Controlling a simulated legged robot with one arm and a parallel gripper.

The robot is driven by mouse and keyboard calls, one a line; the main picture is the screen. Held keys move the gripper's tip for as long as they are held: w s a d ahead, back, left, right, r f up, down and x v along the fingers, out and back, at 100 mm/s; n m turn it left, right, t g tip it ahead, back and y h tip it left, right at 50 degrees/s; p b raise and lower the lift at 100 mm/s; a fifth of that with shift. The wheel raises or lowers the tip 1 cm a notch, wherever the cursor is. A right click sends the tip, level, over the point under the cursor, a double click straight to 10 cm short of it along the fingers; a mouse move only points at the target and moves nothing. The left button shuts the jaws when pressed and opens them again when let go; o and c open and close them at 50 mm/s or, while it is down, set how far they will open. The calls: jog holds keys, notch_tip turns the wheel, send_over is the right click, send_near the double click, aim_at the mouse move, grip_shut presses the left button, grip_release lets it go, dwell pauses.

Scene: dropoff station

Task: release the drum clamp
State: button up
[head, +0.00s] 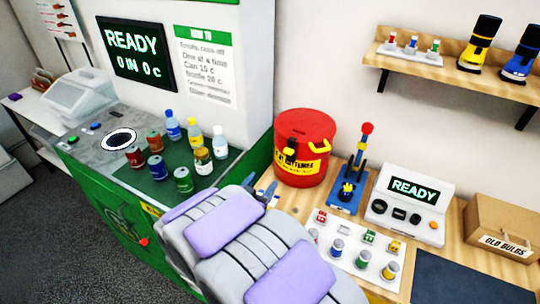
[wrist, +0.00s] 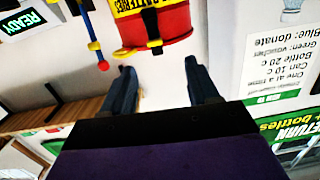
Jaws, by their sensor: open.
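The red drum (head: 304,135) with a yellow battery label stands on the wooden bench behind my gripper. My gripper (head: 261,192) is in front of the drum, below and left of the clamp. Its two dark fingers (wrist: 158,66) are spread apart with nothing between them. They appear apart from the clamp, though the exact gap is unclear.
A blue lever press (head: 347,194) with a red knob stands right of the drum, near a READY console (head: 410,205). A white tray (head: 368,230) of small cells is in front. Cans and bottles stand on the green counter (head: 152,181) at left.

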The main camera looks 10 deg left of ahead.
aim_at(287, 153)
jog(key=shift+t+h, duration=0.4)
jog(key=b+x, duration=0.1)
jog(key=x, duration=0.4)
jog(key=b+x, duration=0.1)
jog(key=x, duration=0.4)
jog(key=d+b+x, duration=0.1)
jog(key=x, duration=0.4)
jog(key=shift+s+d+r, duration=0.1)
jog(key=shift+d, duration=0.05)
jog(key=shift+w, duration=0.5)
jog(key=shift+d, duration=0.1)
jog(key=c, duration=0.3)
grip_shut()
